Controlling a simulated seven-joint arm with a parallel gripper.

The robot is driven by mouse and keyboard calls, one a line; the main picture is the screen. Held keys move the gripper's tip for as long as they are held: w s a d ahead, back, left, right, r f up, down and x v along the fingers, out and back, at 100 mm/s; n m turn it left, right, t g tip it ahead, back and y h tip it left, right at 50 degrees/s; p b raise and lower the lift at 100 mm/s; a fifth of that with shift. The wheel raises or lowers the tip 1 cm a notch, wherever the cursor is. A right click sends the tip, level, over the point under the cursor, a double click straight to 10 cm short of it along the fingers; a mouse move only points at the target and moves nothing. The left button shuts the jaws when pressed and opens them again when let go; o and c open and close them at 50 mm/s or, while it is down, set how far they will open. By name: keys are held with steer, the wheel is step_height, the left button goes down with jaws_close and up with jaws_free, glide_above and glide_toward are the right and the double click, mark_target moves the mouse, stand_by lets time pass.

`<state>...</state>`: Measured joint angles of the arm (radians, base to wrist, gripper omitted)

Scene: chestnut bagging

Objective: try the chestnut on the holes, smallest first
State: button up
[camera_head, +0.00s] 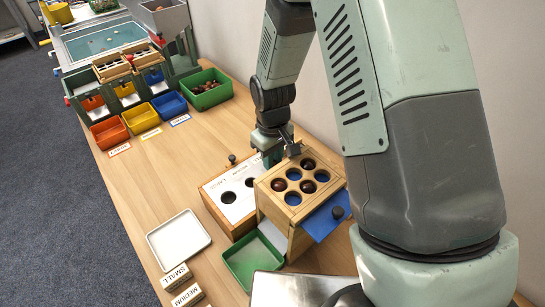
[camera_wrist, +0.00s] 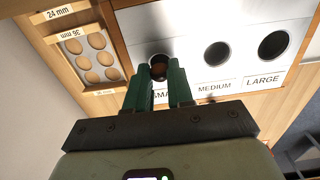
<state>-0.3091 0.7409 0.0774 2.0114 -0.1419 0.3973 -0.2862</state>
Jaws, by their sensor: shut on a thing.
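The gauge box has a pale top plate (camera_head: 239,199) with a row of round holes. In the wrist view the plate (camera_wrist: 190,30) shows the small hole at left, the medium hole (camera_wrist: 216,53) and the large hole (camera_wrist: 273,45), with labels below. My gripper (camera_wrist: 160,72) is shut on a brown chestnut (camera_wrist: 158,67), its fingertips at the small hole. The fingers partly cover the hole and its label. I cannot tell how deep the chestnut sits. In the head view my gripper (camera_head: 272,158) is over the plate's far end; its chestnut is hidden there.
A wooden box (camera_head: 274,209) with round pockets, some holding chestnuts, stands close right of the gauge. A white tray (camera_head: 178,240) and a green tray (camera_head: 244,258) lie in front. Red, yellow, blue and green bins (camera_head: 206,89) stand farther back. The table's left middle is clear.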

steer(key=shift+f, duration=0.35)
steer(key=o, duration=0.8)
steer(key=shift+o, duration=0.6)
steer(key=shift+o, duration=0.7)
steer(key=shift+r, duration=3.1)
